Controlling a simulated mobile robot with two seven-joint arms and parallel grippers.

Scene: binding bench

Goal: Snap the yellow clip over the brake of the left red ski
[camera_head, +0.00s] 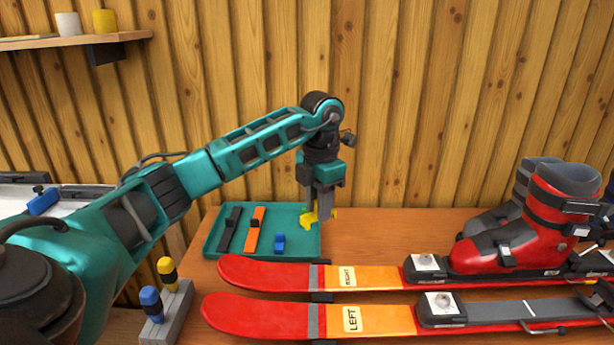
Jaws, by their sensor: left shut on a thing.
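My left gripper (324,205) points down over the right edge of the teal tray and is shut on the yellow clip (308,222). I cannot tell whether the clip touches the tray. The left red ski (260,316), labelled LEFT, lies nearest on the bench, with its toe binding (440,307) on it. The right red ski (262,272), labelled RIGHT, lies behind it. The brake of the left ski is not clearly seen; the ski's rear runs out of the picture at the right. My right gripper is not in view.
The teal tray (212,240) holds a black strap (229,229), an orange strap (254,230) and a small blue piece (279,243). Two screwdriver-like handles stand in a grey block (172,317). Bare bench (385,235) lies behind the skis.

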